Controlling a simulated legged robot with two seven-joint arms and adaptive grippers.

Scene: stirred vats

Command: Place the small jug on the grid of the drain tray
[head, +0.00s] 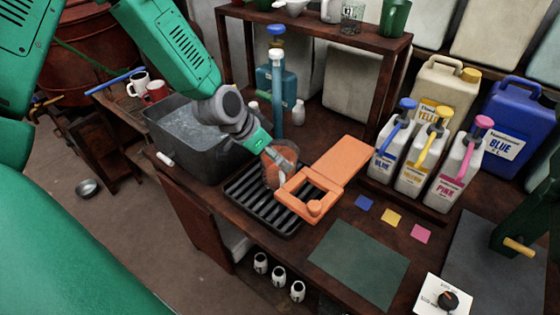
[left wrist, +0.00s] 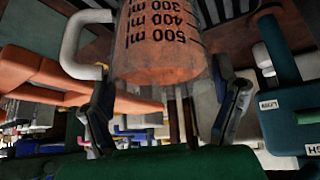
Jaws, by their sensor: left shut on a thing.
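The small jug (head: 283,168) is clear with an orange tint. My left gripper (head: 268,152) is shut on it. In the left wrist view the jug (left wrist: 160,45) sits between the two fingers, with millilitre marks on its wall and a white handle to the left. The black drain tray (head: 240,192) has a slatted grid and lies on the bench. In the head view the jug overlaps the tray's far part; I cannot tell whether it touches the grid. My right gripper is not in view.
An orange frame with a flat plate (head: 340,165) overlaps the tray's right side, close to the jug. A grey basin (head: 160,125) stands to the left. Blue, yellow and pink pump bottles (head: 410,170) stand to the right. A dark green mat (head: 358,262) lies clear in front.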

